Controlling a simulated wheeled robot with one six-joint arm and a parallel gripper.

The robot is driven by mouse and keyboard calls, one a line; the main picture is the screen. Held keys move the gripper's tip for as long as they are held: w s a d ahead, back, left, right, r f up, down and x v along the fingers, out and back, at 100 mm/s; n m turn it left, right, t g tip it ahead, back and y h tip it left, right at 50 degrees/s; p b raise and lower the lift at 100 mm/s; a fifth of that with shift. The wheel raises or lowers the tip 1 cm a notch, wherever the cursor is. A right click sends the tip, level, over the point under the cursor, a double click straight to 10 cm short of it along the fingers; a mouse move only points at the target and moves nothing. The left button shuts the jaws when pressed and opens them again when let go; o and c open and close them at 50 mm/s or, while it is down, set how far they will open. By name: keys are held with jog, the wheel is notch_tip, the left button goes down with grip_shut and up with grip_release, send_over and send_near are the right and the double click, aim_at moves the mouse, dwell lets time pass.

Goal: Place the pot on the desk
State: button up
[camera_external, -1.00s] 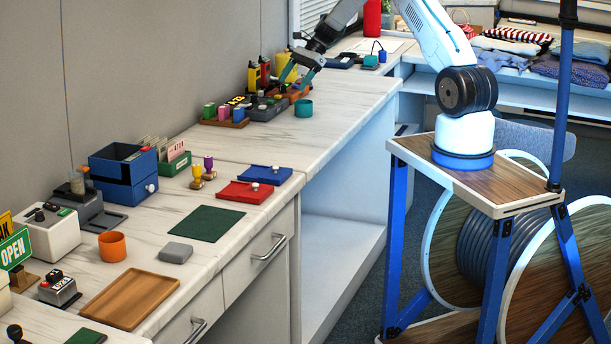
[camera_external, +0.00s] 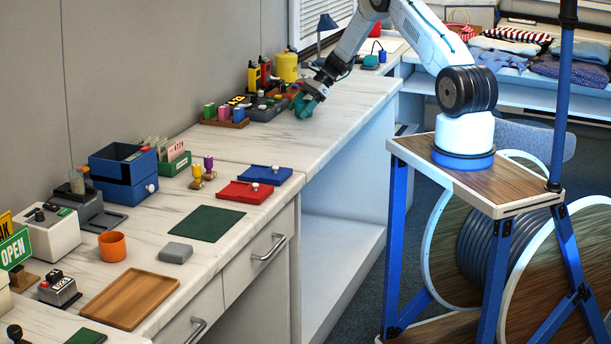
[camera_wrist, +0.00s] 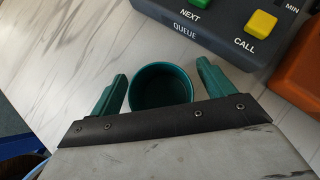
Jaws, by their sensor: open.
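A round teal pot (camera_wrist: 160,92) stands on the marble-topped desk (camera_external: 262,142), shown from above in the wrist view. My gripper (camera_wrist: 162,71) is open, with one teal finger on each side of the pot. A narrow gap seems to show at each side. In the external view my gripper (camera_external: 305,101) is low over the desk and mostly hides the teal pot. An orange pot (camera_external: 112,246) stands upright far off at the near left of the desk.
A dark call device (camera_wrist: 212,28) with green and yellow buttons sits just past the pot, with an orange object (camera_wrist: 300,75) to its right. Radios and a yellow canister (camera_external: 287,67) stand behind. Bare desk lies left of the pot.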

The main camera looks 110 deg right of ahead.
jog(key=c, duration=1.1)
jog(key=shift+c, duration=0.2)
